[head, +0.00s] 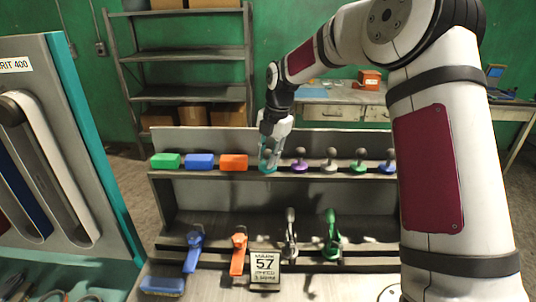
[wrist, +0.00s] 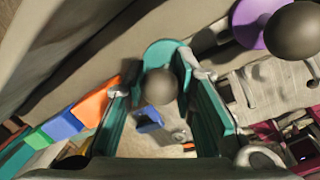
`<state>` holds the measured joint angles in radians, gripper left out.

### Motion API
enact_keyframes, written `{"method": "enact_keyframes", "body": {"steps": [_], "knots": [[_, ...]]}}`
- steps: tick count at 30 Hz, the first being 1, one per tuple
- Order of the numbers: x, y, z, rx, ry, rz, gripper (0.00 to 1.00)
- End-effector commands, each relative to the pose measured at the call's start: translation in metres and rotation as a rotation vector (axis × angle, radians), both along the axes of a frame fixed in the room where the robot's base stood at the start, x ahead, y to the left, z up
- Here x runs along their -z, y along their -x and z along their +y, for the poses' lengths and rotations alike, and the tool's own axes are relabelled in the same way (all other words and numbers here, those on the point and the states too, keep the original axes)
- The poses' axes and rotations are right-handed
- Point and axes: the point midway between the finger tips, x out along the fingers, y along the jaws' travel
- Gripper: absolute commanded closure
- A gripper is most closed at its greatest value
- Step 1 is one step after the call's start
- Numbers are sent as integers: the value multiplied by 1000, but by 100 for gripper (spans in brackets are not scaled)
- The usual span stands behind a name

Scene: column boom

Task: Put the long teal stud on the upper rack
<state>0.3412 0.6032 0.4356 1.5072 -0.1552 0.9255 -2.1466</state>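The teal stud (wrist: 152,54) has a round teal base and a dark ball top. It stands on the upper rack (head: 330,172), between the orange block and the purple stud. In the head view its teal base (head: 267,169) shows below my gripper, which hides most of the rest. My gripper (head: 270,158) points down over it. In the wrist view my gripper (wrist: 158,80) has its teal-lined fingers spread on both sides of the ball, with visible gaps. The right finger overlaps the edge of the base.
Green (head: 165,161), blue (head: 200,161) and orange (head: 233,162) blocks stand left on the rack. A purple stud (head: 300,164) and several others stand close on the right. Coloured clamp-like tools, including a green one (head: 332,236), sit on the lower ledge. A grey-teal cabinet (head: 75,130) stands left.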

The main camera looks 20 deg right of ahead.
Motion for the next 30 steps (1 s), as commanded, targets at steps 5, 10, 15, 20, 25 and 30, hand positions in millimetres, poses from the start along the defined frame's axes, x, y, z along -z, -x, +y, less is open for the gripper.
{"method": "enact_keyframes", "body": {"steps": [5,10,15,20,25,30], "knots": [[-1,0,0,0,-1,-1,67],[-1,0,0,0,-1,-1,67],[-8,0,0,0,0,-2,67],[-17,0,0,1,-1,-2,67],[-26,0,0,0,0,-1,67],[-36,-1,0,0,-1,-3,67]]}}
